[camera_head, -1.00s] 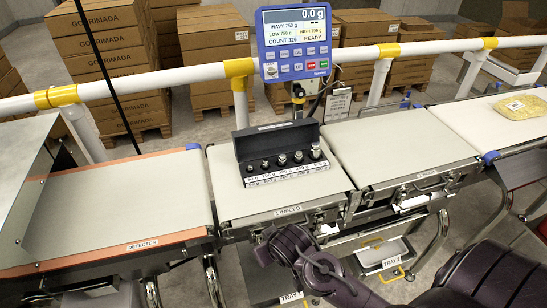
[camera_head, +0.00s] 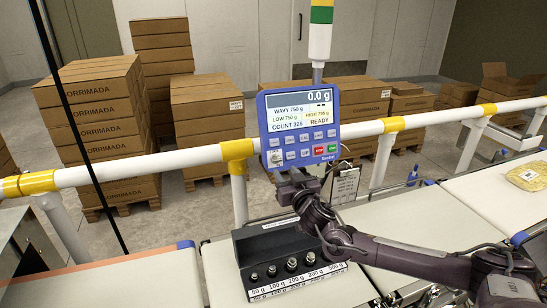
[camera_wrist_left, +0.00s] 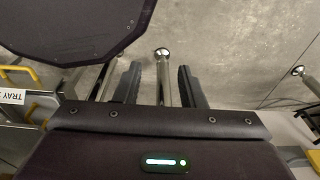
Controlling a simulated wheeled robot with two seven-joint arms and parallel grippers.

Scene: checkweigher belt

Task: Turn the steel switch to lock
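The steel switch (camera_head: 275,158) is a small round knob at the lower left corner of the blue display panel (camera_head: 262,130) in the head view. The panel shows 0.0 g and READY. My right gripper (camera_head: 284,178) is just below the switch, under the panel's lower edge, with my arm coming in from the right. Its fingertips are small and partly hidden, so I cannot tell their opening or whether they touch the switch. My left gripper (camera_wrist_left: 158,85) shows in the left wrist view with its two dark fingers apart and nothing between them but background floor and a steel leg.
A black box of steel weights (camera_head: 240,252) stands on the belt below my right arm. A white rail (camera_head: 120,172) with yellow clamps runs behind the belts. A yellowish pack (camera_head: 527,177) lies on the far right belt.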

